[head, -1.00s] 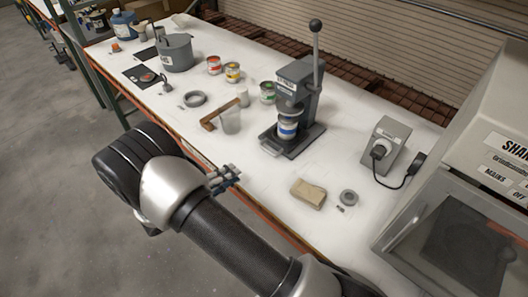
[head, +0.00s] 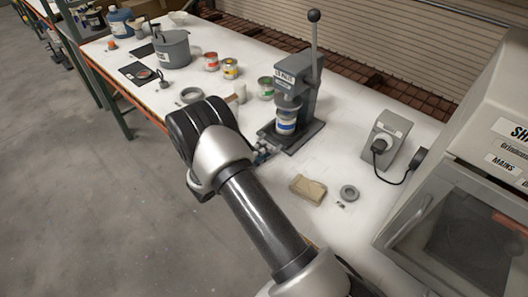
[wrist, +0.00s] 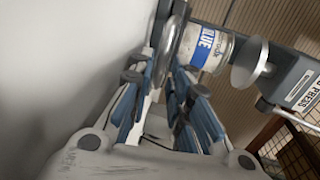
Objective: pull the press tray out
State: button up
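The grey press (head: 298,80) stands on the white bench with its long lever upright. A can with a blue label (head: 287,121) sits under its head on the low press tray (head: 266,132). The wrist view shows the can (wrist: 212,50), marked BLUE, and the round edge of the tray (wrist: 176,40). My gripper (head: 262,153) is low at the near front of the tray, partly hidden behind my arm. In the wrist view my gripper (wrist: 168,75) has its blue-padded fingers apart, pointing at the tray edge. Whether a tray handle lies between them is unclear.
A tan block (head: 308,188) and a grey ring (head: 349,192) lie right of my gripper. A grey switch box (head: 388,138) with a cable stands further right, before the shaker cabinet (head: 470,215). Small paint cans (head: 231,68) and a grey pot (head: 173,49) stand left.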

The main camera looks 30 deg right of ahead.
jog(key=shift+w+d+f, duration=0.1)
jog(key=shift+w+d, duration=0.1)
jog(key=shift+d, duration=0.4)
jog(key=shift+c, duration=0.5)
grip_shut()
